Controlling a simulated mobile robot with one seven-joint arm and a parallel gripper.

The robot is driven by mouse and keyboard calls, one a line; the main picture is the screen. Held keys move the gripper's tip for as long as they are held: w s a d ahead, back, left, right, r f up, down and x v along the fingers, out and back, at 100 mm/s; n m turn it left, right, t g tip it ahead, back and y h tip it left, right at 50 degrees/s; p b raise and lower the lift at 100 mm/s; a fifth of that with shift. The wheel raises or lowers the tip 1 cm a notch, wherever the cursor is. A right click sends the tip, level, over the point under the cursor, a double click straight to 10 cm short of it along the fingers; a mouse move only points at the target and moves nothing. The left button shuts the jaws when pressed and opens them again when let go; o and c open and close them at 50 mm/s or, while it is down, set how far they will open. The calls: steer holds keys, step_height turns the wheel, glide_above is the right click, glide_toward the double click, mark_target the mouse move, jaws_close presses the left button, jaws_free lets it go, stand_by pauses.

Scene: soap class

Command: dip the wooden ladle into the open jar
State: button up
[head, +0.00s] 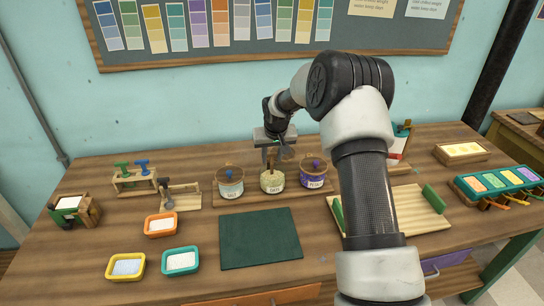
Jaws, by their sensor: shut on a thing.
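Three jars stand in a row at the back middle in the head view. The middle jar (272,183) holds pale yellowish contents and shows no lid knob. My gripper (272,142) is directly above it, pointing down and shut on the wooden ladle (271,160). Only a thin part of the ladle shows, reaching down to the jar's mouth. Its bowl is hidden, and I cannot tell how deep it sits. The left jar (230,189) has a blue knob on top and the right jar (313,181) a purple knob.
A dark green mat (260,239) lies in front of the jars. Orange (161,225), teal (181,262) and yellow (125,267) trays lie at front left. A wooden tray (415,211) with green handles is at right, partly behind my arm.

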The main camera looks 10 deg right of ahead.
steer(key=shift+r+p, duration=2.25)
steer(key=shift+r, duration=2.1)
